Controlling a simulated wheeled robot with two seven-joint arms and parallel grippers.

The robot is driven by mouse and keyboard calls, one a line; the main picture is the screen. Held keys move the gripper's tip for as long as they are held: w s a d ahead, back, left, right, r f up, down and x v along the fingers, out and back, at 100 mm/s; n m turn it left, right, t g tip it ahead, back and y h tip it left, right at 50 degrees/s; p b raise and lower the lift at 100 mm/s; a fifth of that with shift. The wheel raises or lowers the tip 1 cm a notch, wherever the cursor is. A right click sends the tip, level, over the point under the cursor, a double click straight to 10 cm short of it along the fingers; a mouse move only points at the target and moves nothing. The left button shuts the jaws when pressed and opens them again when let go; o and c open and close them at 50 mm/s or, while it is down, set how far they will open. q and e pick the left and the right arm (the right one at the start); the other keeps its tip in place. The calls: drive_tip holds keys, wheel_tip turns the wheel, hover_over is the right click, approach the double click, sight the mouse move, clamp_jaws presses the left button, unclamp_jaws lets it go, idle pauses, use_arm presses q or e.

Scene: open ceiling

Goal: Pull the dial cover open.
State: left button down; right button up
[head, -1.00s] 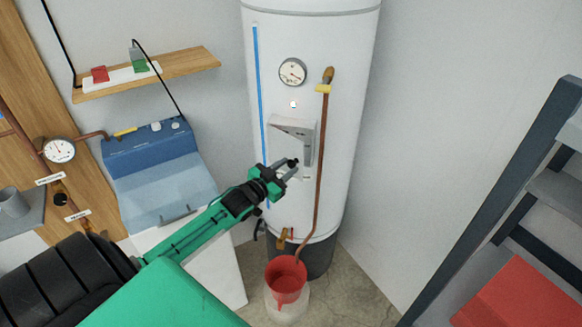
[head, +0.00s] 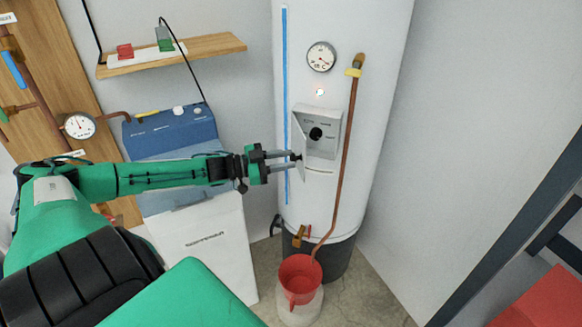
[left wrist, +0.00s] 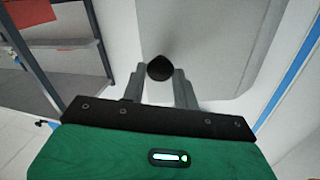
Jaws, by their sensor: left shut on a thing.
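The dial cover (head: 304,130) is a pale flap on the left side of a grey dial box (head: 330,119) on the white tank. It stands swung out to the left, and the black round dial (head: 316,134) shows inside the box. My left gripper (head: 292,157) reaches in from the left and is shut on the cover's small black knob. In the left wrist view the black knob (left wrist: 160,68) sits between the two grey fingertips, with the cover's pale panel (left wrist: 215,45) behind it. My right gripper is not in view.
A copper pipe (head: 346,150) runs down the tank (head: 385,60) right of the dial box, to a red funnel (head: 300,275) below. A blue-lidded white unit (head: 180,133) stands behind my left arm. A wooden shelf (head: 215,45) hangs above it.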

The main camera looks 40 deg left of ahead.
use_arm(q)
drive_tip(key=shift+s+a+f+m+g+h+b, duration=0.15)
drive_tip(key=shift+s+a+m+g+h+b, duration=0.25)
drive_tip(key=shift+b, duration=0.45)
drive_tip(key=shift+s+a+f+m+g+h+b, duration=0.15)
drive_tip(key=shift+a+m+g+h+b, duration=0.4)
drive_tip(key=shift+h+b, duration=0.2)
drive_tip(key=shift+s+a+r+m+g+h+b, duration=0.2)
drive_tip(key=shift+a+m+g+h+b, duration=0.3)
drive_tip(key=shift+b, duration=0.25)
drive_tip(key=c, duration=1.1)
unclamp_jaws()
drive_tip(key=shift+o, duration=0.2)
drive_tip(key=shift+w, duration=0.1)
